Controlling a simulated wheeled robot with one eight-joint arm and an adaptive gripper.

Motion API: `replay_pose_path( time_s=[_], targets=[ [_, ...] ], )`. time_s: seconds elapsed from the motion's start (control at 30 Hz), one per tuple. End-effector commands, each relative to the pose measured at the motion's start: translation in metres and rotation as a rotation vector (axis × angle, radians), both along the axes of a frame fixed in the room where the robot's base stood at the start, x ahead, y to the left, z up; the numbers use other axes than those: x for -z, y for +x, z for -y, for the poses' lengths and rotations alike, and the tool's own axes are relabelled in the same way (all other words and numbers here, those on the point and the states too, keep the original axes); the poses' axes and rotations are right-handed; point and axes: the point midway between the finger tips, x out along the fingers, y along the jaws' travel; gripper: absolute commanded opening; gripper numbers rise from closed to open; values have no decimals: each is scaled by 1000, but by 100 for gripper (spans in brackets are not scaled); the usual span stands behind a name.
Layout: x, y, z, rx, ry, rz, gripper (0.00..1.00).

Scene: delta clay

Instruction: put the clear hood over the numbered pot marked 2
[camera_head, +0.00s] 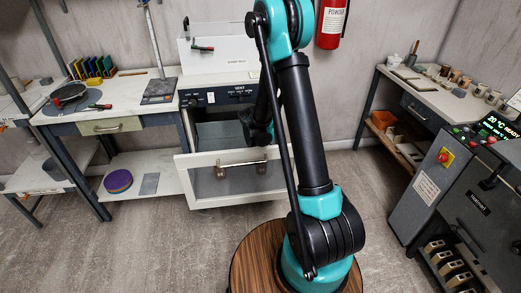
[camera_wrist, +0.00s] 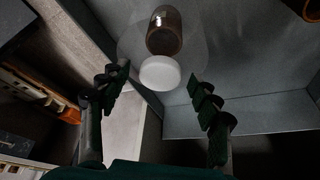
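In the wrist view my gripper (camera_wrist: 158,92) is open, with its two fingers wide apart and nothing between the tips. Beyond them a faint clear round shape, which looks like the clear hood (camera_wrist: 192,48), has a white round knob (camera_wrist: 160,72). A brown pot (camera_wrist: 164,34) shows through or beside it; I cannot tell whether the hood is over it. A second brown pot (camera_wrist: 312,10) is cut off at the top right. No number is readable. In the head view my gripper (camera_head: 259,136) is dark and partly hidden by my arm, above the open compartment marked VENT.
A pale front panel (camera_head: 190,190) with a handle stands out from the VENT unit, and two brown shapes show at it. Benches stand left (camera_head: 145,87) and right (camera_head: 443,95), the right one holding several small pots. A grey machine (camera_head: 440,185) is at right. Floor at left is clear.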

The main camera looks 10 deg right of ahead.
Motion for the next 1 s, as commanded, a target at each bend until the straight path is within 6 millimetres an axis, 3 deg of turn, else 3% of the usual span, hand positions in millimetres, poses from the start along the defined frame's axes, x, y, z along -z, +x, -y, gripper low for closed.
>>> replay_pose_path(
  time_s=[0.27, 0.43, 1.0],
  targets=[
    [-1, 0, 0, 0, 0, 0, 65],
    [-11, 0, 0, 0, 0, 0, 65],
    [-92, 0, 0, 0, 0, 0, 65]
  ],
)
